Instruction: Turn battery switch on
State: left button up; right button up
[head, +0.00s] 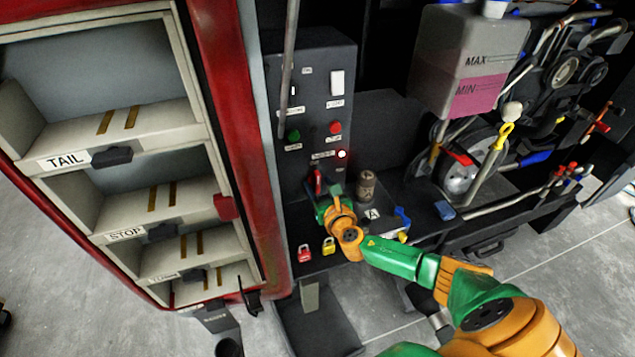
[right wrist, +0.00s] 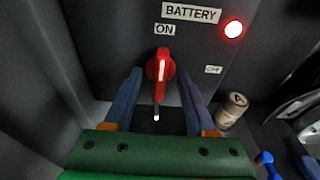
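The red battery switch (right wrist: 161,66) is on the dark panel in the right wrist view, its white stripe roughly upright below the ON label (right wrist: 164,29). The OFF label (right wrist: 213,69) is to its right. The switch also shows as a small red piece in the head view (head: 318,182). My right gripper (right wrist: 160,78) is open, with one finger on each side of the switch and gaps visible on both sides. A thin piece with a white tip (right wrist: 156,117) shows below the switch. My left gripper is not in view.
A red lamp (right wrist: 233,29) glows beside the BATTERY label. A brown cylinder (head: 366,185) stands close to the right of my gripper. Red (head: 304,253) and yellow (head: 328,246) padlocks are at the shelf's front. A red-framed cabinet (head: 228,120) bounds the left side.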

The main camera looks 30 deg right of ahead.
jog(key=f+v, duration=0.1)
jog(key=v, duration=0.8)
jog(key=shift+f, duration=0.3)
jog(key=shift+s, duration=0.1)
jog(key=v, duration=0.7)
jog(key=s+d+f+m+g+b, duration=0.1)
jog(key=s+d+f+m+g, duration=0.2)
jog(key=f, duration=0.6)
jog(key=s+f+m+g+b, duration=0.2)
jog(key=f+m+g, duration=0.1)
jog(key=f+m, duration=0.4)
jog(key=s+d+f+m+g+b, duration=0.1)
jog(key=s+d+f+m+g, duration=0.15)
jog(key=f, duration=0.75)
jog(key=s+a+f+m+g+y+b, duration=0.1)
jog(key=s+a+f+m+g+y, duration=0.1)
jog(key=s+a+f+m, duration=0.4)
jog(key=s+a+f+m+g+y+b, duration=0.1)
jog(key=s+a+f+m+g, duration=0.3)
jog(key=s+a+f+m, duration=0.3)
jog(key=s+f+m, duration=0.2)
jog(key=s+m, duration=0.3)
jog(key=s, duration=0.2)
jog(key=shift+s+a+f+y, duration=0.15)
jog(key=shift+s+f+y, duration=0.15)
jog(key=shift+f+y, duration=0.1)
